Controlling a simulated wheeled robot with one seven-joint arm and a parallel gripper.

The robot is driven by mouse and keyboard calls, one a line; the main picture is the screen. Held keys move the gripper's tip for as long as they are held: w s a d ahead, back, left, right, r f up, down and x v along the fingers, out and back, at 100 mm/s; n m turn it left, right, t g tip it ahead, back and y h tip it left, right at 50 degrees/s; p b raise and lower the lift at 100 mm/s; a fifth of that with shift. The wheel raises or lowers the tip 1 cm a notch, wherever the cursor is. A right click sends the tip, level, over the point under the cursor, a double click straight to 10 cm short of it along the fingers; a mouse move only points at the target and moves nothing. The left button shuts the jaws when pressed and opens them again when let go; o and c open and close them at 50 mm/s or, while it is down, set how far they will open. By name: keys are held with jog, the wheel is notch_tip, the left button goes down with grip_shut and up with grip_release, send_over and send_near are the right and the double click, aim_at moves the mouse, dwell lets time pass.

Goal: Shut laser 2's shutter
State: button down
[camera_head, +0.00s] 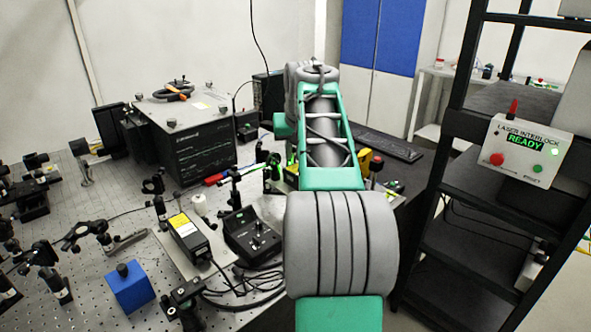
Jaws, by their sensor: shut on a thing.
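My arm reaches up the middle of the head view and bends at a far joint. Its end and my gripper are hidden behind my own links, so I cannot see what the jaws touch. A black laser-like box with a yellow label (184,226) lies on a pale plate on the optical table, left of my arm. A white knobbed post (200,203) stands just behind it. I cannot read any number that marks laser 2, and I cannot make out its shutter or the shutter's state.
A black control box (250,235) sits between the labelled box and my arm. A large dark instrument (190,130) stands behind. Optic mounts crowd the left, with a blue block (130,287) in front. A rack at right carries a laser interlock box (528,151) reading READY.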

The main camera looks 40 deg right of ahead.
jog(key=shift+a+h+b, duration=0.1)
jog(key=shift+h+b, duration=0.2)
jog(key=shift+b, duration=0.25)
jog(key=c, duration=1.5)
grip_release()
jog(key=p+v, duration=0.1)
jog(key=v, duration=0.7)
jog(key=shift+f, duration=0.1)
